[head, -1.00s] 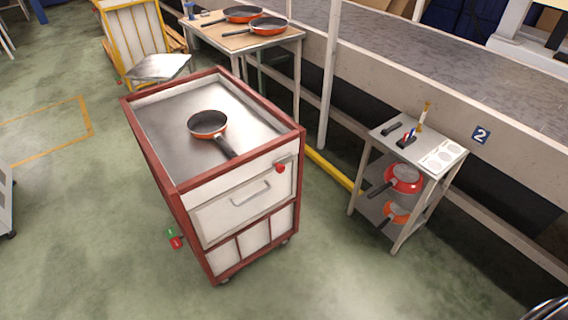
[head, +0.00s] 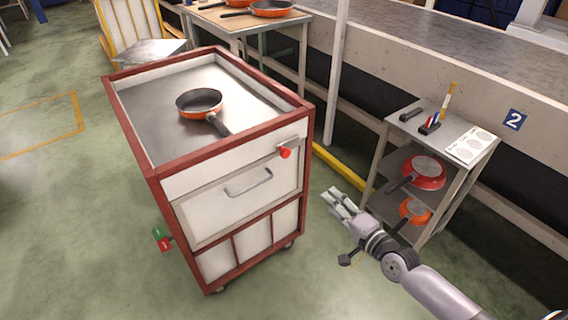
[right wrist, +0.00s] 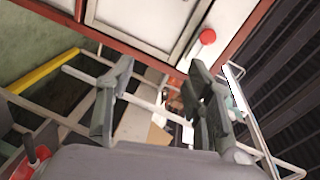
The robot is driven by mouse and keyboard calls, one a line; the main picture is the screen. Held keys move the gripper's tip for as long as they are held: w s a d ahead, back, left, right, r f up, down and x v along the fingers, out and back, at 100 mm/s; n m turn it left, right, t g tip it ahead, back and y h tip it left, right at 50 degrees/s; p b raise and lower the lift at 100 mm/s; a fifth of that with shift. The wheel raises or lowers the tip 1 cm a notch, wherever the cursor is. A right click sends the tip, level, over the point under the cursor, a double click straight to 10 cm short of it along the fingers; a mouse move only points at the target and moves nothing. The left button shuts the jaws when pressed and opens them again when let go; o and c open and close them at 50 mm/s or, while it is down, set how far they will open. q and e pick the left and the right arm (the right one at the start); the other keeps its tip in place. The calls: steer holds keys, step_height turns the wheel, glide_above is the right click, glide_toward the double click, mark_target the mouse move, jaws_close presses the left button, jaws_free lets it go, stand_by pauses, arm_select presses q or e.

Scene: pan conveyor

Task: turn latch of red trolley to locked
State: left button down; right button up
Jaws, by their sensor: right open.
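The red trolley (head: 307,142) has a dark red frame, white panels and a steel top. Its latch, a red knob (head: 285,152), is on the upper front near the right corner, above and right of the drawer handle (head: 248,183). The red knob also shows in the right wrist view (right wrist: 207,37), above the fingers. My right gripper (head: 341,200) is open and empty, to the right of the trolley and below the latch, apart from it. It shows in the right wrist view (right wrist: 165,95) with its fingers spread. My left gripper is not in view.
An orange pan (head: 199,103) lies on the trolley top. A small shelf stand (head: 483,143) with tools and pans is right of my right gripper, near the conveyor (head: 440,60). Floor in front is clear.

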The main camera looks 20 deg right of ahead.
steer(key=m+t+y+b, duration=0.1)
steer(key=y, duration=0.1)
glide_toward(287, 154)
steer(key=b+x, duration=0.1)
steer(key=x, duration=0.8)
steer(key=shift+w+a, duration=0.1)
steer(key=shift+w, duration=0.1)
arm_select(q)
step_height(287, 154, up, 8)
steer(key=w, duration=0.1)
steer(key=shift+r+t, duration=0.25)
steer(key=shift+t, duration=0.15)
arm_select(e)
steer(key=shift+w+a, duration=0.25)
steer(key=shift+w, duration=0.35)
steer(key=shift+c, duration=0.2)
jaws_close()
